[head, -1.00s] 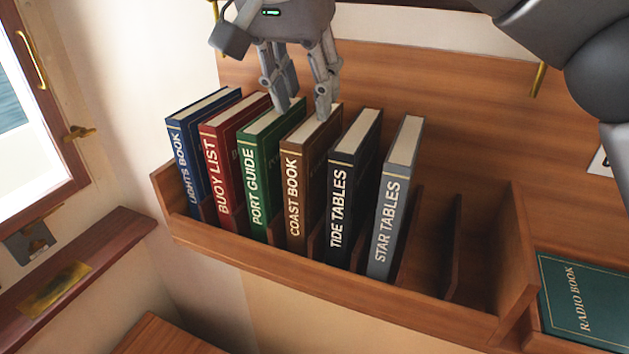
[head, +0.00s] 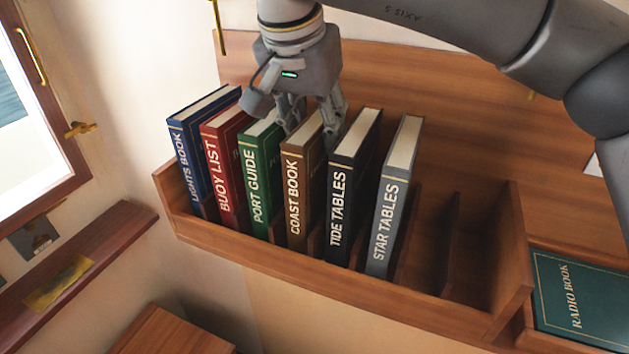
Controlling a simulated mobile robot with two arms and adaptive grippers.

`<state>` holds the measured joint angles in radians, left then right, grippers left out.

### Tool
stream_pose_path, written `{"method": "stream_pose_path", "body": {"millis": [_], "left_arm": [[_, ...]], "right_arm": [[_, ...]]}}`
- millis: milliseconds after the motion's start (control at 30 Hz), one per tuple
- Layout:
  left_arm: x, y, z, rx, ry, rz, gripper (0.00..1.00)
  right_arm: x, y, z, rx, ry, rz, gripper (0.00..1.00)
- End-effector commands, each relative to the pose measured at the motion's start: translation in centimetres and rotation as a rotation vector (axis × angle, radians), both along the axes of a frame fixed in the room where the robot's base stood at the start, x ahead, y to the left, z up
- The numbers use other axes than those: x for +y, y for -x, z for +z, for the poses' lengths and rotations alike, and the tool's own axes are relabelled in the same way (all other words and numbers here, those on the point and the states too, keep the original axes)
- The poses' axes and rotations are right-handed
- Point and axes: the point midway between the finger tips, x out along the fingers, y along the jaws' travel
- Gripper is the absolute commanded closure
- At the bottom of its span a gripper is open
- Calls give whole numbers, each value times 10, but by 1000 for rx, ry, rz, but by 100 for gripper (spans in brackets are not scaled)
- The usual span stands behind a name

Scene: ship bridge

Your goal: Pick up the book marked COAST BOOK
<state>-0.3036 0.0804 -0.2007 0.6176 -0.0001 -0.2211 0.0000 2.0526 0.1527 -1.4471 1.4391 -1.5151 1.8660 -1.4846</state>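The brown COAST BOOK (head: 294,198) stands upright in the wooden rack (head: 345,283), between the green PORT GUIDE (head: 258,184) and the dark TIDE TABLES (head: 342,205). My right gripper (head: 312,133) is above it, pointing down, with its fingers apart. One finger is at the top between PORT GUIDE and COAST BOOK, the other at the top between COAST BOOK and TIDE TABLES. The fingers straddle the upper end of COAST BOOK; whether they touch it I cannot tell. My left gripper is not in view.
The blue LIGHTS BOOK (head: 188,163) and red BUOY LIST (head: 220,175) stand to the left, the grey STAR TABLES (head: 386,225) to the right. Empty slots are at the rack's right end. A green RADIO BOOK (head: 580,300) lies beyond it. A window (head: 40,130) is at left.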

Motion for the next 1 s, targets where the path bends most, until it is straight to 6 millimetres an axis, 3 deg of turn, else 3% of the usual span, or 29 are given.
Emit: {"method": "stream_pose_path", "body": {"millis": [567,867,1000], "left_arm": [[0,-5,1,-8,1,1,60],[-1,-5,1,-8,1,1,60],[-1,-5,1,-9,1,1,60]], "right_arm": [[0,0,-5,1,-1,-1,62],[0,0,-4,0,0,0,100],[0,0,-4,0,0,0,100]]}}
